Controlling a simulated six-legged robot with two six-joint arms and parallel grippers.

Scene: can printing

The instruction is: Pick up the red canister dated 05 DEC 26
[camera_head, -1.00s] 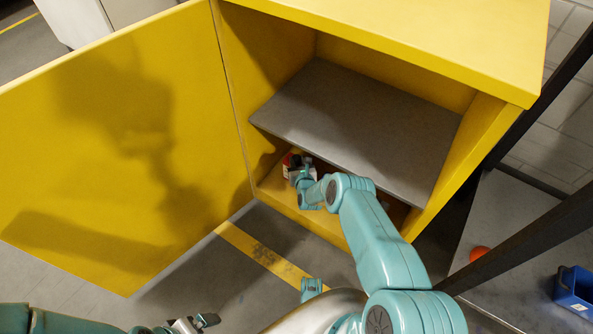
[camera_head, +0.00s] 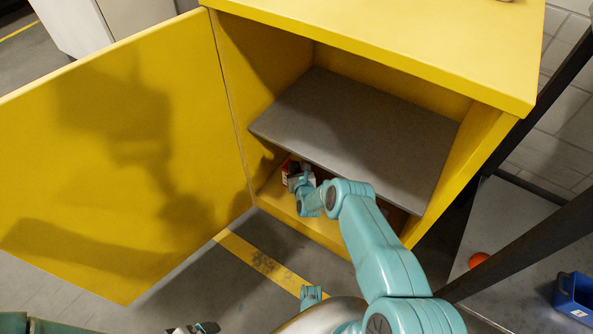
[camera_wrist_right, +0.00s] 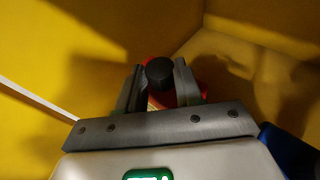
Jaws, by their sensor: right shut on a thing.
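A red canister (camera_head: 286,170) with a pale label stands low inside the yellow cabinet, below the grey shelf, near its left wall. In the right wrist view, its black cap (camera_wrist_right: 160,71) and red body (camera_wrist_right: 190,92) show between the two fingers. My right gripper (camera_head: 296,171) reaches into the lower compartment and is shut on this canister. Most of its body is hidden behind the fingers and palm, and no date can be read. My left gripper (camera_head: 196,328) is partly cut off at the bottom edge, away from the cabinet; its opening is unclear.
The cabinet door (camera_head: 120,160) stands wide open at left. The grey shelf (camera_head: 350,135) lies above my right forearm. A blue thing (camera_wrist_right: 285,148) is at right in the wrist view. An orange-red ball (camera_head: 478,260) and blue bin (camera_head: 573,295) are at far right.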

